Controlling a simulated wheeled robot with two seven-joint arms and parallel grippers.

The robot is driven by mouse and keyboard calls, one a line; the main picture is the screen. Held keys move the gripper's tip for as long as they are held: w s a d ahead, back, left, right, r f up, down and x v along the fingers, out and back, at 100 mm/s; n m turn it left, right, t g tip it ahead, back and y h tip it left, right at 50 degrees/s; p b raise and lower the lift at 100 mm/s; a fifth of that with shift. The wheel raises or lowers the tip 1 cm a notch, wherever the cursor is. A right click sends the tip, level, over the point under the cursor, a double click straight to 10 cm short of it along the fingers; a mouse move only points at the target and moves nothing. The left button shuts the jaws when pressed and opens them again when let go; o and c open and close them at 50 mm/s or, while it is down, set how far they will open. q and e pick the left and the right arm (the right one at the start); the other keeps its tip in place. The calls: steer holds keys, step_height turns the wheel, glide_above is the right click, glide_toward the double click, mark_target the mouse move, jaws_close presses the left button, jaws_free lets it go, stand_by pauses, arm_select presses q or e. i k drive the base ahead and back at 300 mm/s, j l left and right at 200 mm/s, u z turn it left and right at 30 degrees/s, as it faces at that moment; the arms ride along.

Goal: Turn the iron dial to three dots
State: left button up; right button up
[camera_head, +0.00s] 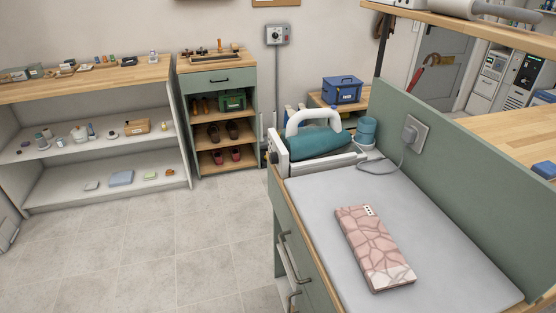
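A teal iron (318,145) with a white handle (312,118) rests at the far end of the counter in the head view. A small dark round knob (273,158) sits on the white end panel beside it; I cannot tell its setting or whether it is the iron dial. Neither of my grippers is in view.
A green partition (455,170) with a wall socket (415,133) runs along the counter's right side. A grey cord (380,168) lies near the iron. A wall box (277,35) hangs at the back. Shelves (100,160) stand left, with clear floor (170,250) before them.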

mark_target(273, 158)
steer(key=i+j+z, duration=0.1)
steer(key=z, duration=0.3)
steer(key=i+j+z, duration=0.1)
steer(key=j+z, duration=0.45)
steer(key=z, duration=0.25)
steer(key=j+z, duration=0.2)
steer(key=j, duration=0.6)
steer(key=j+z, duration=0.15)
steer(key=j, duration=0.7)
steer(key=j+z, duration=0.2)
steer(key=j, duration=0.6)
steer(key=k+j+z, duration=0.2)
steer(key=j, duration=0.6)
steer(key=i, duration=0.1)
